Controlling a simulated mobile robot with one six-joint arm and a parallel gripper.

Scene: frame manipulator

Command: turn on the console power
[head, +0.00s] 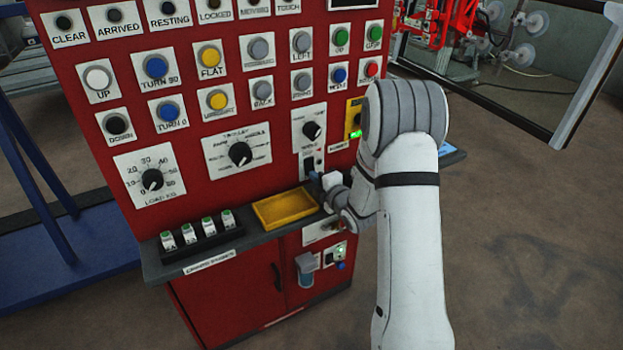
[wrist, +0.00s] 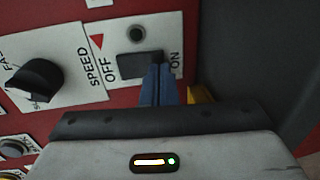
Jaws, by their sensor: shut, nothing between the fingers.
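The console (head: 225,95) is a red panel with knobs, buttons and lamps. Its power switch (wrist: 137,66) is a black rocker on a white plate, marked OFF on one side and ON on the other in the wrist view. A small round dark lamp or socket (wrist: 137,34) sits beside it on the same plate. My gripper (wrist: 157,70) is shut and empty, its blue fingertips at the ON end of the rocker and overlapping its edge. I cannot tell whether they touch or press it. In the head view my gripper (head: 315,177) is at the lower panel, partly hiding the switch.
A black speed knob (wrist: 36,80) sits left of the switch in the wrist view. In the head view a yellow tray (head: 285,208) and a rack of several green-topped items (head: 196,230) stand on the ledge below. A yellow unit with a green light (head: 354,134) sits beside my arm.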

